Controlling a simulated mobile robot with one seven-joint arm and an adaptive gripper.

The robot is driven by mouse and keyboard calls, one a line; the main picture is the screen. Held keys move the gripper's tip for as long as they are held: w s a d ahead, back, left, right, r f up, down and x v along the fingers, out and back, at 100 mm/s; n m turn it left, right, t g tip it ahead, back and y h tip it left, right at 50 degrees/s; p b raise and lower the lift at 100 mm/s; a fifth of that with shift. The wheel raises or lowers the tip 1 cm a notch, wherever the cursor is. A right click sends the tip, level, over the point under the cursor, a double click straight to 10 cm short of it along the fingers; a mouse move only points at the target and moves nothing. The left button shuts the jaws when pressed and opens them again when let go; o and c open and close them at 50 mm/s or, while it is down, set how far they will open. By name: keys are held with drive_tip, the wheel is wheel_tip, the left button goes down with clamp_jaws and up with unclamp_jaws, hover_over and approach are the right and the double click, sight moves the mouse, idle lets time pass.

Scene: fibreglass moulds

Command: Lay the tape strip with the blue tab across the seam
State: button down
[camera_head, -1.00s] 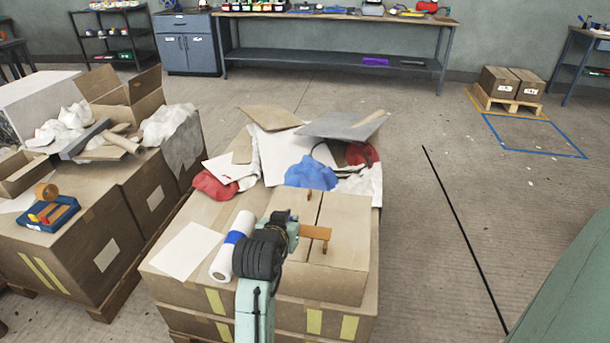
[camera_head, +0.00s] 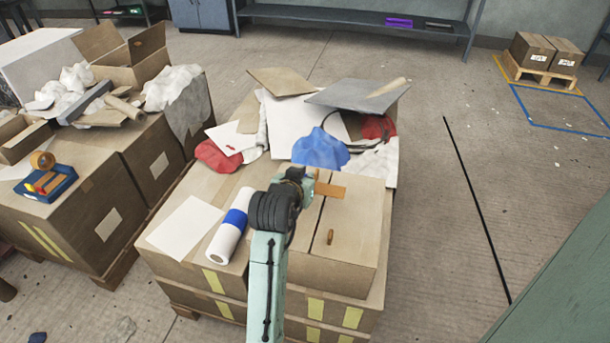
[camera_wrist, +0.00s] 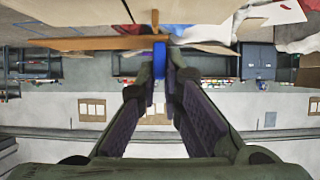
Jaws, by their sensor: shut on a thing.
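My gripper (camera_head: 309,186) is shut on the blue tab (camera_wrist: 160,64) of the orange-brown tape strip (camera_head: 331,192). In the wrist view the strip (camera_wrist: 95,43) stretches left from the fingertips, and the tab sits between them. In the head view the strip points right, over the far part of the cardboard box (camera_head: 355,225); I cannot tell its height above the lid. The lid's seam (camera_head: 320,240) is a dark line running front to back, partly hidden by my gripper and the strip.
A white roll with a blue band (camera_head: 229,225) and a white sheet (camera_head: 186,227) lie left of my arm. Blue cloth (camera_head: 320,149), red cloth (camera_head: 217,156) and a grey panel (camera_head: 358,95) are heaped behind the box.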

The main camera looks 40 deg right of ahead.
drive_tip(key=shift+f+b, duration=2.3)
drive_tip(key=shift+f, duration=0.45)
drive_tip(key=shift+f+b, duration=0.3)
drive_tip(key=shift+f, duration=0.25)
drive_tip(key=c, duration=1.7)
unclamp_jaws()
drive_tip(key=shift+o, duration=0.2)
